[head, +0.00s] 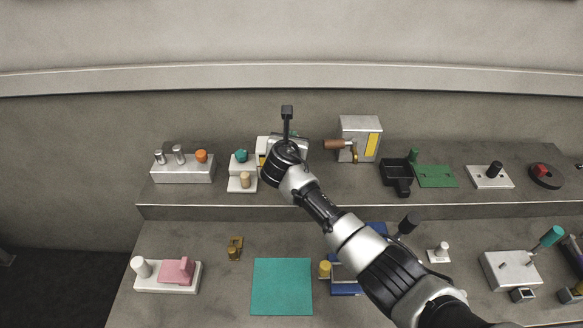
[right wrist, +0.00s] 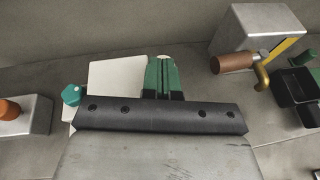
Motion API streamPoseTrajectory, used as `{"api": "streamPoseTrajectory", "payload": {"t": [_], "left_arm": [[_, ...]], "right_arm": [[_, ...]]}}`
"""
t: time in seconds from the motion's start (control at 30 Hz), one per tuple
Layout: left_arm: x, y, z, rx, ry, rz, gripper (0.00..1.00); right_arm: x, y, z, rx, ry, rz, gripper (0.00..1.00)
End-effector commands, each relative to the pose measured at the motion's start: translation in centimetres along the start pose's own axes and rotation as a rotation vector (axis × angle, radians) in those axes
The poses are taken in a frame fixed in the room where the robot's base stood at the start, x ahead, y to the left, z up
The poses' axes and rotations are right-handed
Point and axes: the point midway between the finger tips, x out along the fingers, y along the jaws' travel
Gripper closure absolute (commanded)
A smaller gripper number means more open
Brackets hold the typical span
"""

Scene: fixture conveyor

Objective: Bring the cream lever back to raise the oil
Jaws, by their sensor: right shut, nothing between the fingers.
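A cream block (right wrist: 115,80) stands just left of my right gripper (right wrist: 164,62) in the right wrist view. In the head view only a cream and yellow edge of it (head: 262,142) shows beside my right wrist, which covers the rest. I cannot make out a separate cream lever or the oil part. My right gripper's green-sided fingers are together and empty, close beside the cream block; I cannot tell whether they touch it. My left gripper is not in view.
On the raised shelf, a white base with a teal knob (head: 241,155) stands left and a grey box with a brown handle (head: 360,137) right. A metal block with an orange knob (head: 183,168) is further left. Several fixtures and a teal mat (head: 282,287) occupy the lower level.

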Motion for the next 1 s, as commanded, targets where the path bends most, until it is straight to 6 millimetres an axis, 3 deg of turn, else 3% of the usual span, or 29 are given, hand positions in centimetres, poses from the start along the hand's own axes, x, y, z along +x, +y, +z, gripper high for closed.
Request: {"api": "streamPoseTrajectory", "payload": {"t": [0.2, 0.77, 1.0], "left_arm": [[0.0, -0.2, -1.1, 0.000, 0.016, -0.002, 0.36], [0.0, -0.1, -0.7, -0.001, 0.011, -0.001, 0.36], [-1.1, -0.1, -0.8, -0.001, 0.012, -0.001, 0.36]], "right_arm": [[0.9, 0.0, 0.2, -0.003, 0.008, -0.005, 1.00], [1.1, 0.1, 0.4, -0.001, 0.006, -0.003, 1.00], [1.0, -0.3, 0.9, -0.001, 0.006, -0.004, 1.00]]}}
